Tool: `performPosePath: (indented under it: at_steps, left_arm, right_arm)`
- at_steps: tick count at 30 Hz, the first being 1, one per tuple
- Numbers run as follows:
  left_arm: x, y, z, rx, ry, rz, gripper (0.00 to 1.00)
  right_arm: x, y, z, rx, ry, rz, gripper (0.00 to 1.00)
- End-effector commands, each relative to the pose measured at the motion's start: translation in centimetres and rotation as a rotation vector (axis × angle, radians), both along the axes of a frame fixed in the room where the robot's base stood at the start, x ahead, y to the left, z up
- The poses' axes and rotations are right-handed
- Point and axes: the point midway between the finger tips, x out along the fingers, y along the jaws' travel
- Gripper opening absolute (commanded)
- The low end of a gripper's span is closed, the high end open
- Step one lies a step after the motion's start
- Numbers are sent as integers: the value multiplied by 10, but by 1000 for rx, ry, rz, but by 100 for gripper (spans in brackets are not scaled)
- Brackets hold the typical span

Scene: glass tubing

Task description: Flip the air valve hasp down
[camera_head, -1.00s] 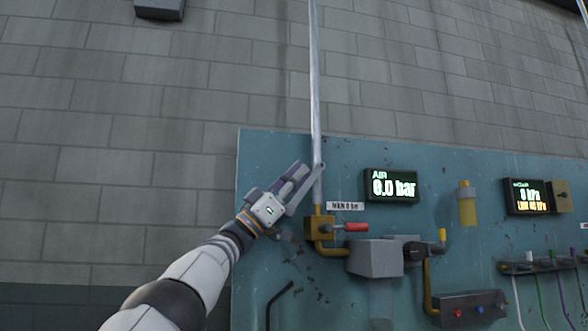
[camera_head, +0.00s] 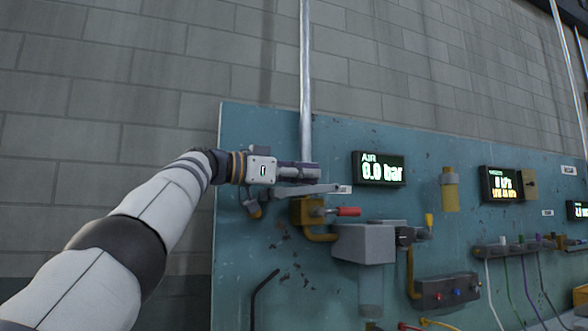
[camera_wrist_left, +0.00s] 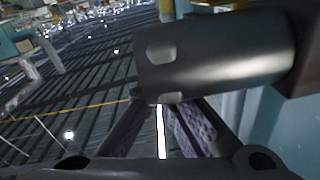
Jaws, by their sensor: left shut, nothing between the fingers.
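The air valve (camera_head: 308,212) is a brass block with a red handle (camera_head: 348,212), low on the teal panel. A pale grey bar, which looks like the hasp (camera_head: 312,189), lies nearly level just above the valve, its free end to the right. My left gripper (camera_head: 314,171) is shut and empty. Its fingers point right, directly above the bar and along it; I cannot tell whether they touch. In the left wrist view, the purplish fingers (camera_wrist_left: 192,125) show below a dark cylinder. The bar is not clear there. My right gripper is out of view.
The air display (camera_head: 379,169) reads 0.0 bar to the right. A grey box (camera_head: 364,243) sits right of the valve. A black hooked rod (camera_head: 262,290) is lower left.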

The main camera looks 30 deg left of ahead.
Motion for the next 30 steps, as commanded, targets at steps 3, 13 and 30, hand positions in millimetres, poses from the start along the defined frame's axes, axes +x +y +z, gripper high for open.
performPosePath:
  at_steps: [3,13,30]
  left_arm:
    - [0,-6,-1,16,16,0,0]
    - [2,-8,-7,15,18,0,0]
    - [2,-9,-6,16,16,0,0]
  right_arm:
    - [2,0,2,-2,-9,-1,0]
    - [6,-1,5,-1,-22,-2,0]
    - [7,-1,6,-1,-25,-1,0]
